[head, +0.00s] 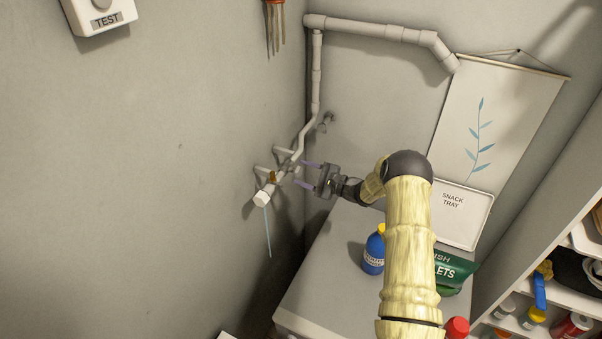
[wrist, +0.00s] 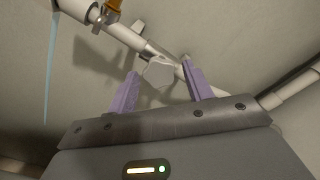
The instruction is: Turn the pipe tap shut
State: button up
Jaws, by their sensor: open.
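A pale pipe (head: 304,140) runs down the wall corner and bends toward an open lower end (head: 264,195). A thin light-blue stream (head: 268,232) hangs from that end; it also shows in the wrist view (wrist: 51,60). A small grey paddle-like tap handle (wrist: 158,73) stands out from the pipe in the wrist view. My gripper (head: 303,174) points left at the pipe with its two purple fingers apart. In the wrist view the fingers (wrist: 159,76) are on either side of the handle; I cannot tell whether they touch it. The head view does not show the handle clearly.
A brass-coloured fitting (head: 272,176) sits on the pipe near its end. A blue bottle (head: 373,254), a green pouch (head: 452,275) and a snack tray (head: 463,218) are on or above the counter (head: 325,275). A shelf (head: 560,290) with bottles stands at the right.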

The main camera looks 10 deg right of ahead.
jog(key=p+v, duration=0.1)
jog(key=v, duration=0.5)
dwell(0.3)
jog(key=b+v, duration=0.7)
jog(key=v, duration=1)
jog(key=shift+d+b, duration=0.2)
jog(key=shift+b, duration=0.2)
